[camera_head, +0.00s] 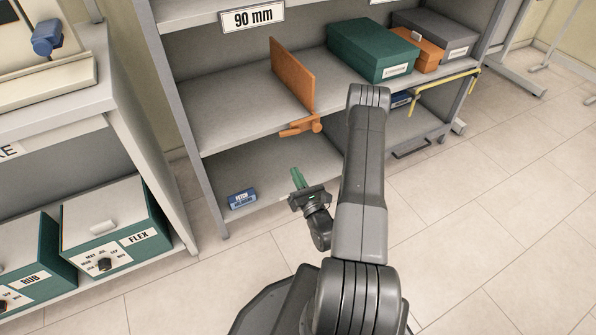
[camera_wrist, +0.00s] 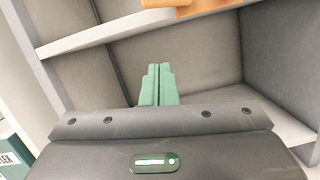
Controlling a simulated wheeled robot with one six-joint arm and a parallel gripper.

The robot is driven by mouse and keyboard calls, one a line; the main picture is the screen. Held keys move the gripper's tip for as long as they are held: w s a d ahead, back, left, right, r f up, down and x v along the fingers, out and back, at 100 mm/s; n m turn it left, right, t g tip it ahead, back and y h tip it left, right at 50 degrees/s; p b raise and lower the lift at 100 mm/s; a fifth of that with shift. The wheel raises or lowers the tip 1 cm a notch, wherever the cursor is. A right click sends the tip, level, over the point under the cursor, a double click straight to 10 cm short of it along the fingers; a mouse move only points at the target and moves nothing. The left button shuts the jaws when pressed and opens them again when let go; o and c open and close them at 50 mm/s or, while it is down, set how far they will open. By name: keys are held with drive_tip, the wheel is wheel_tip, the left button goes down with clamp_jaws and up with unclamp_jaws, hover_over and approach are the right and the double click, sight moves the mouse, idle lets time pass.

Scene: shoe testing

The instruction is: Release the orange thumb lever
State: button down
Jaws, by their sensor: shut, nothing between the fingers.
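The orange thumb lever (camera_head: 299,128) sits at the front edge of the middle shelf, at the foot of an upright orange divider panel (camera_head: 292,75). An orange part (camera_wrist: 190,6) also shows at the top edge of the wrist view, cut off by the frame. My gripper (camera_head: 296,178) has green fingers and is below and in front of the lever, apart from it. In the wrist view my gripper (camera_wrist: 158,84) has its two green fingers together, with nothing between them. The fingers point toward the open bay below the shelf.
The middle shelf (camera_head: 225,112) holds a green shoebox (camera_head: 372,50), an orange box (camera_head: 425,48) and a grey box (camera_head: 436,33) at right. A small blue box (camera_head: 242,198) lies on the lower shelf. Left stands a rack with a FLEX box (camera_head: 115,228).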

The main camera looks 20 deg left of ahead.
sight(290, 133)
drive_tip(key=shift+w+a+r+p, duration=0.1)
drive_tip(key=shift+a+r+p, duration=0.15)
drive_tip(key=shift+p, duration=0.65)
drive_tip(key=w+a+r+b, duration=0.2)
drive_tip(key=w+a+r, duration=0.2)
drive_tip(key=w+r, duration=0.1)
drive_tip(key=shift+w+a+r, duration=0.15)
drive_tip(key=shift+w+a, duration=0.1)
drive_tip(key=shift+a, duration=0.1)
drive_tip(key=shift+w+r+m, duration=0.1)
drive_tip(key=shift+m, duration=0.2)
drive_tip(key=shift+r+m, duration=0.1)
drive_tip(key=shift+m, duration=0.2)
